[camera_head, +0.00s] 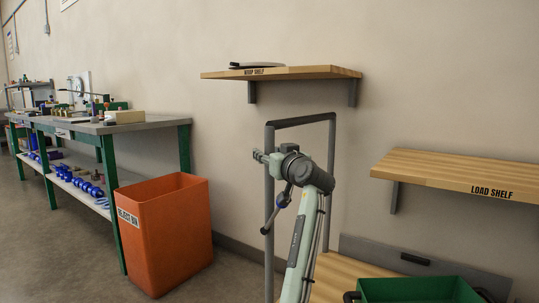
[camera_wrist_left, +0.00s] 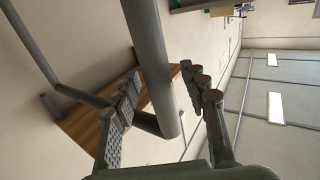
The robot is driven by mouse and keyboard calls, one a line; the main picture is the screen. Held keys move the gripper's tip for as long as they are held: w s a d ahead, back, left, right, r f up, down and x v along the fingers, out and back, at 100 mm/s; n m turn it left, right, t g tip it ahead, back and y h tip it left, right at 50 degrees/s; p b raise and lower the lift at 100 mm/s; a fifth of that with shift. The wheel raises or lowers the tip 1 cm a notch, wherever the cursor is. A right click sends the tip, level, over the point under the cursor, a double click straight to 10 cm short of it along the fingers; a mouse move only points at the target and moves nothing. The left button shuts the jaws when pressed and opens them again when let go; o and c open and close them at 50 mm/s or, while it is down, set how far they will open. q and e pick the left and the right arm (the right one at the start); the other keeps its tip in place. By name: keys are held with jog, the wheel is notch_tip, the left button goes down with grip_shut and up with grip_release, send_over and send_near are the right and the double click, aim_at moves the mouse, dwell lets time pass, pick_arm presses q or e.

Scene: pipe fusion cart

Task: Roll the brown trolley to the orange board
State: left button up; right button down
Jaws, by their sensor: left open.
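The trolley has a light brown wooden deck (camera_head: 335,277) and a tall grey handle frame (camera_head: 332,160) rising at its left end. My left gripper (camera_head: 262,157) is level with the upper part of the frame's left upright. In the left wrist view the grey post (camera_wrist_left: 150,50) passes between the spread fingers of my left gripper (camera_wrist_left: 160,82). The fingers are open, and I cannot tell whether either one touches the post. The wheels are out of view. I see no orange board. My right gripper is not in view.
A green crate (camera_head: 420,290) is over the deck at the lower right. An orange reject bin (camera_head: 165,235) stands left of the trolley, beside a workbench (camera_head: 150,126). Floor is clear before the bench.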

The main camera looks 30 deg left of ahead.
pick_arm(q)
jog(key=v, duration=1.2)
jog(key=shift+s, duration=0.1)
